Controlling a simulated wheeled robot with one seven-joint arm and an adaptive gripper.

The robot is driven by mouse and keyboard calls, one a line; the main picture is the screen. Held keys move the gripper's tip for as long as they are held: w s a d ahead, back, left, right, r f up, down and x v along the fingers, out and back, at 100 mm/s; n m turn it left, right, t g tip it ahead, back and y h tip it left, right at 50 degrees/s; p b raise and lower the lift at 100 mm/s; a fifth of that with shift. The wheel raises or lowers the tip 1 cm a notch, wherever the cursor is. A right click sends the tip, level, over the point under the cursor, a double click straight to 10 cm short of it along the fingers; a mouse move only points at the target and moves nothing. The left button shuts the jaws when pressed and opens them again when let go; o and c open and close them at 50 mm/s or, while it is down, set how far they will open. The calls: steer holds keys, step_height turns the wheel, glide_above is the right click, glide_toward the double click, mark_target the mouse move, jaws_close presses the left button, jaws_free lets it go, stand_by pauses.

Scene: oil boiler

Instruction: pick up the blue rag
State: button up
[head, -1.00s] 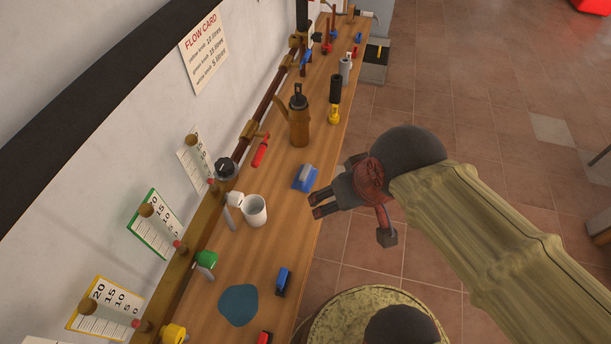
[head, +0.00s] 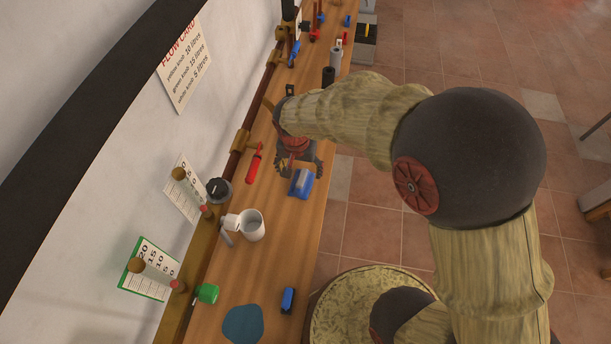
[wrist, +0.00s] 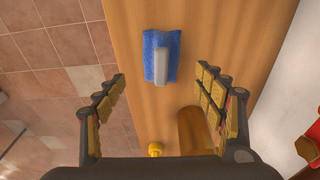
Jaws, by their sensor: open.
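In the head view my gripper (head: 298,166) points down over the bench, just beyond the rag. I cannot tell its exact height.
A white mug (head: 252,226), a red-handled tool (head: 254,164) and a small blue block (head: 288,300) stand or lie on the bench (head: 265,275). A flat dark-blue patch (head: 243,324) lies at the near end.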

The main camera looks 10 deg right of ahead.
mark_target(301, 177)
steer(key=shift+f+m, duration=0.25)
steer(key=shift+m, duration=0.15)
steer(key=f+b, duration=0.1)
steer(key=f, duration=0.1)
steer(key=w+f+b, duration=0.1)
steer(key=f, duration=0.4)
steer(key=shift+w+d+f+b, duration=0.2)
steer(key=shift+d+b, duration=0.05)
steer(key=shift+b, duration=0.15)
steer(key=shift+c, duration=0.5)
steer(key=c, duration=1.1)
steer(key=shift+c, duration=0.2)
